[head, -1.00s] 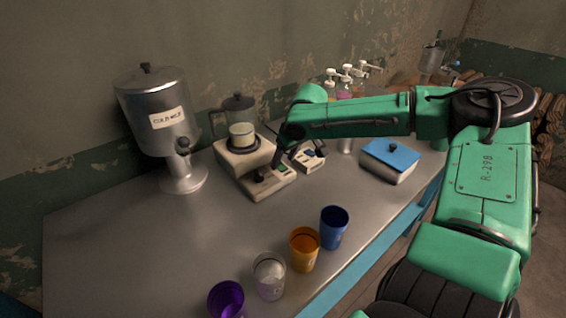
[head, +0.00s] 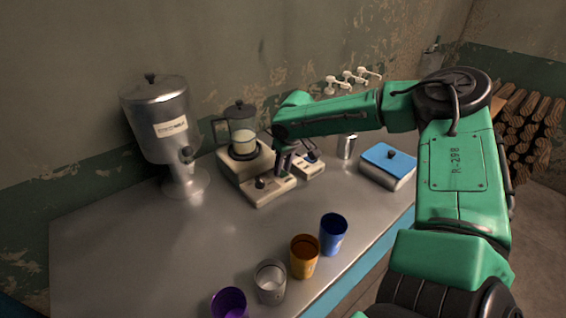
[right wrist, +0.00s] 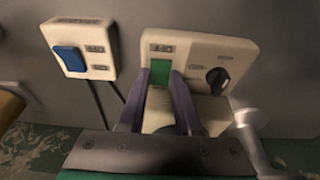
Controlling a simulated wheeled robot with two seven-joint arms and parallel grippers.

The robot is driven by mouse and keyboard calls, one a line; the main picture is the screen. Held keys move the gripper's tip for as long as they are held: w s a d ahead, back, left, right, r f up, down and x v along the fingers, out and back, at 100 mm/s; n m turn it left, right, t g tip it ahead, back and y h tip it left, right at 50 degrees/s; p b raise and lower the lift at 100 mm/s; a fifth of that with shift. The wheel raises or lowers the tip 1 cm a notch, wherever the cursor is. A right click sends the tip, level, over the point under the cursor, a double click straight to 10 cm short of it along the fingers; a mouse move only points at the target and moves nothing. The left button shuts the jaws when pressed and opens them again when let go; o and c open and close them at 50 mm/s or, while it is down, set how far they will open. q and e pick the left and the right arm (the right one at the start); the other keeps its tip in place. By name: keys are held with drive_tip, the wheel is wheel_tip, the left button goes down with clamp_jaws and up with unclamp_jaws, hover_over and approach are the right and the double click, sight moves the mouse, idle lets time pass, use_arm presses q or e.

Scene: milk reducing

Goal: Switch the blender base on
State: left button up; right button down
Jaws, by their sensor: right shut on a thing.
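The cream blender base (head: 245,172) stands near the wall, with a lidded jug (head: 241,122) of pale liquid on it. Its front panel has a dark knob and a green switch; the switch (right wrist: 160,70) and knob (right wrist: 217,80) show in the right wrist view. My right gripper (head: 285,164) is over the panel's right part and hides the switch in the head view. In the right wrist view its two fingers (right wrist: 160,80) straddle the green switch, shut on it. My left gripper is not in view.
A small box with a blue switch (right wrist: 70,58) sits beside the panel. A metal dispenser (head: 160,125) stands left. Purple, clear, orange and blue cups (head: 333,235) line the front edge. A blue-lidded box (head: 390,165) and a metal cup (head: 346,147) are right.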

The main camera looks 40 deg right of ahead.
sight(283, 174)
drive_tip(key=shift+w+d+r+g, duration=0.1)
drive_tip(key=shift+w+r+g, duration=0.1)
drive_tip(key=shift+g, duration=0.3)
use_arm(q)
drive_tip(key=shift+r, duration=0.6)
use_arm(e)
drive_tip(key=shift+w+f+g, duration=0.1)
drive_tip(key=shift+f+g, duration=0.05)
drive_tip(key=shift+g, duration=0.45)
drive_tip(key=c, duration=0.6)
unclamp_jaws()
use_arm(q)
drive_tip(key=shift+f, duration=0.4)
use_arm(e)
wheel_tip(283, 174, up, 14)
drive_tip(key=shift+s+r, duration=0.25)
drive_tip(key=shift+s, duration=0.15)
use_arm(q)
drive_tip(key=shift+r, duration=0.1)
